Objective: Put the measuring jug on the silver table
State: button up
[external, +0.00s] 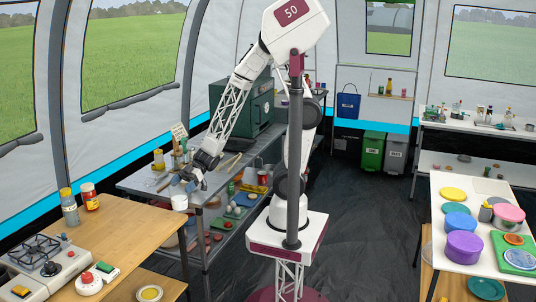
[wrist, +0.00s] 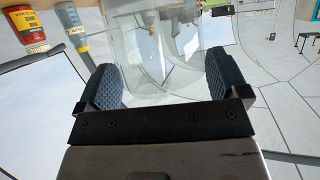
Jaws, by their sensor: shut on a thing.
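The measuring jug (wrist: 150,72) is clear and see-through. In the wrist view it sits between the two dark ribbed fingers of my gripper (wrist: 165,84), which is shut on it. In the external view my gripper (external: 187,179) hangs over the near left end of the silver table (external: 216,184). The jug is hard to make out there, so I cannot tell whether its base touches anything.
A white cup-like container (external: 180,202) is close below my gripper. Bottles and utensils (external: 178,152) stand behind it, near a green oven (external: 245,105). A wooden table (external: 125,230) with jars (external: 89,197) and a stove (external: 40,252) is at the front left.

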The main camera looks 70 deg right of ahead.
jog(key=w+d+m+t+h, duration=0.2)
jog(key=w+d+m, duration=0.1)
jog(key=w, duration=1)
jog(key=w+d+m+t+h, duration=0.1)
jog(key=w+d+m+t, duration=0.15)
jog(key=w, duration=0.95)
jog(key=w+d+m+t+h, duration=0.2)
jog(key=w+d+t, duration=0.1)
jog(key=w, duration=1)
jog(key=w+d+f+m+t+h, duration=0.1)
jog(key=w+d+f+m+h, duration=0.2)
jog(key=w+d, duration=0.7)
jog(key=w+d+f+m+t+h, duration=0.1)
jog(key=w+d+f+m+h, duration=0.3)
jog(key=w+d, duration=0.6)
jog(key=w+h, duration=0.1)
jog(key=w, duration=0.6)
jog(key=shift+w, duration=0.4)
jog(key=shift+d+f+m+t, duration=0.1)
jog(key=shift+m+t, duration=0.15)
